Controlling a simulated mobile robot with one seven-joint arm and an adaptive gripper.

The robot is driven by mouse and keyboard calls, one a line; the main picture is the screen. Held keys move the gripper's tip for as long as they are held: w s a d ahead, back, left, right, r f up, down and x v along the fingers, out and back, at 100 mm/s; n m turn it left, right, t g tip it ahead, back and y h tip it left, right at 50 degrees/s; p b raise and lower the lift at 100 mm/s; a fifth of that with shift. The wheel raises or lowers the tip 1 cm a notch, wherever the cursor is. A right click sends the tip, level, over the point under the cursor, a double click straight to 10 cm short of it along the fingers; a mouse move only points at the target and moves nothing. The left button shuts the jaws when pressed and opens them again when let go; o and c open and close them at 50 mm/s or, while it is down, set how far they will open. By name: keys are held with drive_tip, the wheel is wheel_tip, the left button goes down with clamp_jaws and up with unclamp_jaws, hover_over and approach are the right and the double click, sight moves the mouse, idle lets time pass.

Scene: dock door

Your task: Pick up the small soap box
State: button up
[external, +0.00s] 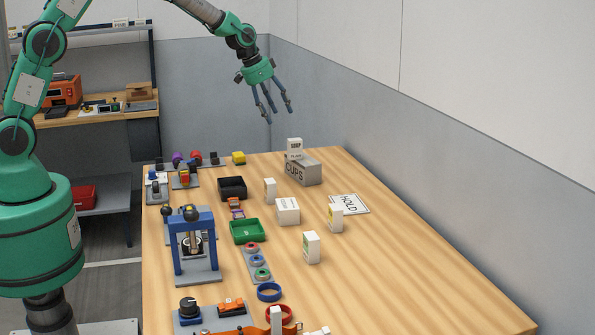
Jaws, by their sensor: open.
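A small white box with dark lettering that seems to read SOAP (294,148) sits on top of a larger grey box marked CUPS (304,174), near the table's back right edge. My gripper (273,112) hangs above the far end of the table, up and to the left of the soap box in the picture. Its blue-grey fingers are spread open, point down and hold nothing. A clear gap shows between the fingertips and the soap box. Nothing hides the front of the soap box.
Several white boxes, one at the middle (288,211), stand in front of the grey box. A HOLD sign (349,204) lies to the right. A black tray (232,188), a green tray (247,231) and a blue press (194,240) stand left. The table's right front is clear.

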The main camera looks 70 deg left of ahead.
sight(291, 140)
drive_tip(key=w+a+f, duration=0.1)
drive_tip(key=f, duration=0.1)
drive_tip(key=shift+w+a+f, duration=0.35)
drive_tip(key=shift+a, duration=0.05)
drive_tip(key=shift+b+x, duration=0.3)
drive_tip(key=shift+x, duration=4)
drive_tip(key=shift+b+x, duration=0.3)
drive_tip(key=shift+x, duration=2.3)
drive_tip(key=c, duration=1.4)
